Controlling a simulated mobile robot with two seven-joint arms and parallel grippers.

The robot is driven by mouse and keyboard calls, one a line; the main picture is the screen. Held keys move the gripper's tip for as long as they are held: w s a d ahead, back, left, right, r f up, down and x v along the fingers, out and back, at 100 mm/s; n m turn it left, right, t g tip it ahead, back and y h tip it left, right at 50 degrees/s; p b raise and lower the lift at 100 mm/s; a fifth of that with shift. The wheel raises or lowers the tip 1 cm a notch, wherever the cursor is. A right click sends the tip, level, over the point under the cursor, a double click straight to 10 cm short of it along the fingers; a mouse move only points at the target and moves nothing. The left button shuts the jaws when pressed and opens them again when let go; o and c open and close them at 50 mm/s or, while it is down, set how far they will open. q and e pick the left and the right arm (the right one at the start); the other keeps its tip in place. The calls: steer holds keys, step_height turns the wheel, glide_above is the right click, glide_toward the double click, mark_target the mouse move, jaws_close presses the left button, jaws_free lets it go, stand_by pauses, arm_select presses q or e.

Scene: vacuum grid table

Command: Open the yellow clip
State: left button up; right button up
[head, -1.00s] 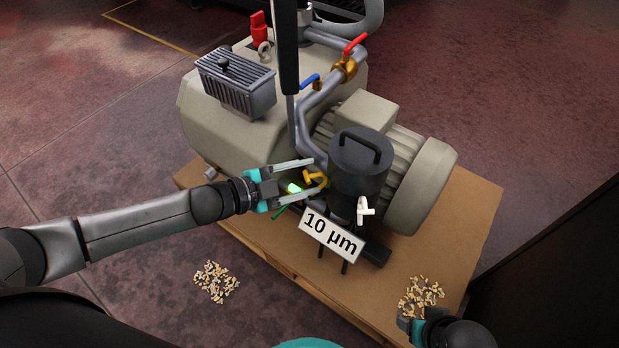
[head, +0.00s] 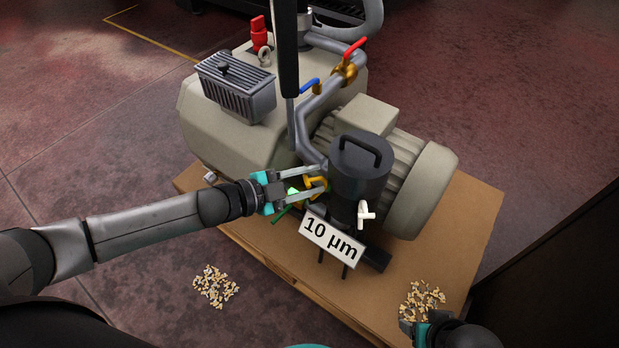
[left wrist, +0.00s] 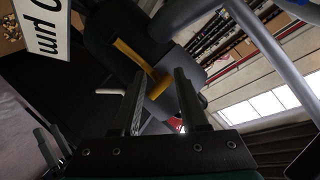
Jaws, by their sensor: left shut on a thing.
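The yellow clip (head: 313,182) sits on the left side of the black lidded canister (head: 358,180), beside the grey pump. My left gripper (head: 322,182) reaches it from the left, one finger on each side, and is shut on it. In the left wrist view the yellow clip (left wrist: 128,52) slants across the dark canister, and its lower end lies between my fingers (left wrist: 159,76). Part of the clip is hidden by the fingers. My right gripper (head: 412,328) is at the bottom right, far from the clip and mostly cut off; its jaws do not show clearly.
A "10 µm" sign (head: 331,240) stands in front of the canister, with a white clip (head: 366,214) above it. A green handle (head: 286,214) lies below my left fingers. A blue-handled valve (head: 311,84) and a red-handled valve (head: 352,50) are above. Small pellets (head: 215,287) lie on the floor.

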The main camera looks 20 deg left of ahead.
arm_select(q)
jaws_close()
steer(key=shift+r, duration=0.1)
steer(key=shift+w+a, duration=0.1)
arm_select(e)
steer(key=shift+f, duration=0.1)
stand_by(0.6)
